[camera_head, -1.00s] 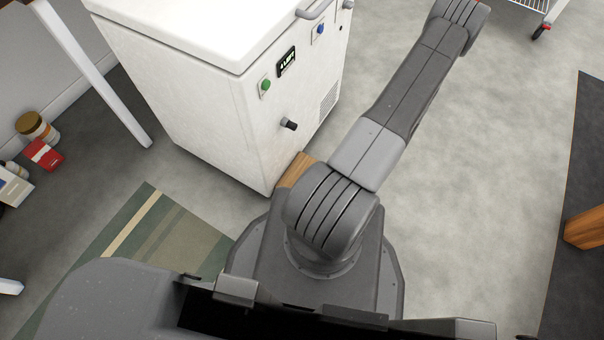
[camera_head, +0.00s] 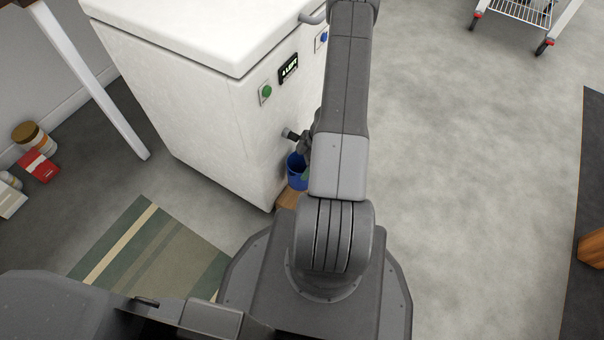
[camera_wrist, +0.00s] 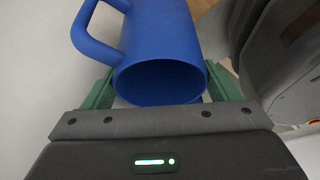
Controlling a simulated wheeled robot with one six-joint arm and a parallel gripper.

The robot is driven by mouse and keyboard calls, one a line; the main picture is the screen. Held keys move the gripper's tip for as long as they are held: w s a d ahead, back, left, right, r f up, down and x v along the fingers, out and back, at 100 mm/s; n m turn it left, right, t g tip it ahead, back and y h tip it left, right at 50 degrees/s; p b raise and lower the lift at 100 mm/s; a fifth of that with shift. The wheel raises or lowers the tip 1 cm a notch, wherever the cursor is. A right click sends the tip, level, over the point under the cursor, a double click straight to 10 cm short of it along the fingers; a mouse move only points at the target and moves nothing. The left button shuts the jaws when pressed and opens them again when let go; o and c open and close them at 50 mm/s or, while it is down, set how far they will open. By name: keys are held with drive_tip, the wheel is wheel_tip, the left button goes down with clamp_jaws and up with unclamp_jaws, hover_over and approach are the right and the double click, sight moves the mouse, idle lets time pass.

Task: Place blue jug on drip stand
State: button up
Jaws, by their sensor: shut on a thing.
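The blue jug (camera_head: 297,176) is low in front of the white machine, below its dark tap (camera_head: 290,134). In the wrist view the jug (camera_wrist: 160,40) shows its open mouth towards the camera and its handle at upper left. My gripper (camera_wrist: 160,88) is shut on it, with a green finger at each side. A wooden block (camera_head: 287,199), seemingly the drip stand, is on the floor against the machine, partly hidden by my arm. The jug overlaps it in the head view; I cannot tell whether they touch.
The white machine (camera_head: 185,110) with a green button and a small display stands close at left. A wire cart (camera_head: 525,12) is at top right. A striped mat (camera_head: 150,250) and small containers (camera_head: 37,150) are at left.

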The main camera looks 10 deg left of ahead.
wheel_tip(320, 180, down, 2)
drive_tip(key=shift+d+f+b, duration=0.1)
drive_tip(key=shift+b, duration=0.3)
wheel_tip(320, 180, down, 5)
drive_tip(key=b, duration=0.3)
drive_tip(key=shift+r, duration=0.2)
drive_tip(key=shift+f+b, duration=0.2)
drive_tip(key=shift+b, duration=0.15)
drive_tip(key=shift+r, duration=0.1)
drive_tip(key=o, duration=1.2)
drive_tip(key=p+v, duration=0.8)
drive_tip(key=v, duration=0.4)
drive_tip(key=shift+r, duration=0.1)
